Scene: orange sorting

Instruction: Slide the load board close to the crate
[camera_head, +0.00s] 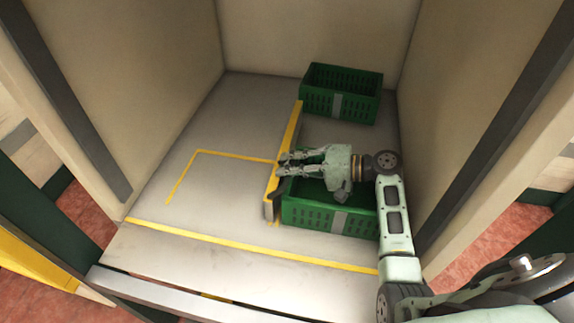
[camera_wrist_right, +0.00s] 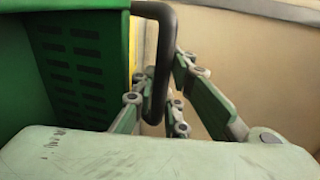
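The load board (camera_head: 297,125) is an upright divider with a yellow top edge, standing on the pale floor left of the two green crates. Its black handle (camera_wrist_right: 168,60) shows large in the right wrist view. My right gripper (camera_head: 281,163) reaches over the near crate (camera_head: 311,213) to the board's near part. Its fingers (camera_wrist_right: 164,85) lie on both sides of the handle and appear closed on it. The near crate, partly hidden under my arm, is close to the board's right side. The far crate (camera_head: 341,94) stands by the back wall. My left gripper is not in view.
Yellow lines (camera_head: 236,155) mark an empty floor area left of the board. Another yellow line (camera_head: 250,245) crosses the floor near the front. Beige walls (camera_head: 160,60) enclose the left, back and right sides. The right wall is close to my arm.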

